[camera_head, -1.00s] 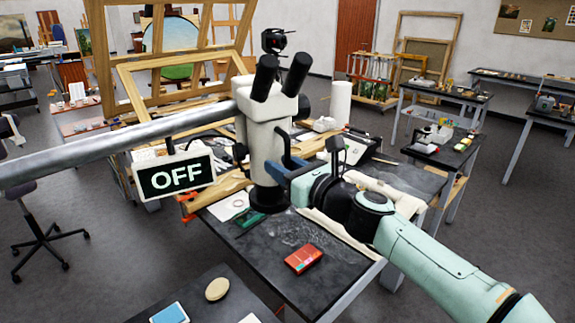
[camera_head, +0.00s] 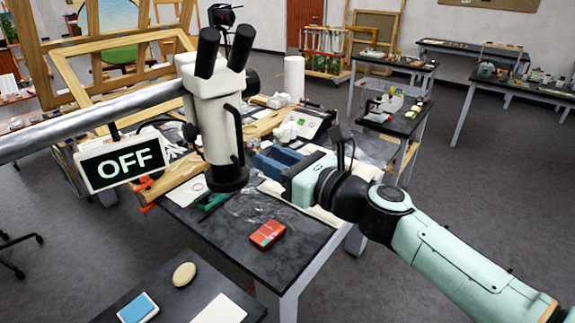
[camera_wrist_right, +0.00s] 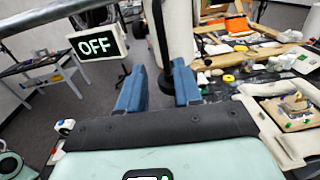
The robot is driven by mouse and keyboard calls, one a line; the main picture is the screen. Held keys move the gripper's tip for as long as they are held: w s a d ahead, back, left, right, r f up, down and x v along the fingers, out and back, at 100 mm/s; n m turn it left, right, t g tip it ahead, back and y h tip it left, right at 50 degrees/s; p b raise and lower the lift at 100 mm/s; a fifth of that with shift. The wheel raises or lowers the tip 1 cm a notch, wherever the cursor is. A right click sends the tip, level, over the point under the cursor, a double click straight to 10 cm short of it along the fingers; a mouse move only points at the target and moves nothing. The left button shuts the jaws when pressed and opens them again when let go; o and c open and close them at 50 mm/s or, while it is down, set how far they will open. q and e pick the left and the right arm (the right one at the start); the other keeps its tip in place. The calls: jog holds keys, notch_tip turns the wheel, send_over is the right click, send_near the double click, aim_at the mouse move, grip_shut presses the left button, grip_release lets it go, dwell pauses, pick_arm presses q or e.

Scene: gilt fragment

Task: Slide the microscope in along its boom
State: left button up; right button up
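The microscope (camera_head: 210,110), white with two black eyepieces and a dark lower end, hangs upright from a grey metal boom (camera_head: 90,118) that comes in from the left. A dark curved handle (camera_head: 237,130) is on its right side. My right gripper (camera_head: 272,163) is to the right of the microscope's lower part, with a gap between them. In the right wrist view, its two blue fingers (camera_wrist_right: 158,88) are apart with nothing between them. The microscope (camera_wrist_right: 172,35) stands beyond the fingertips there. My left gripper is not in view.
A sign reading OFF (camera_head: 122,163) is just below the boom. The dark worktable (camera_head: 290,262) under the microscope carries a red box (camera_head: 267,234), papers and tools. A wooden frame (camera_head: 70,75) stands behind. Open floor lies to the right.

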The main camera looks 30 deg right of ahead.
jog(key=shift+v, duration=1.6)
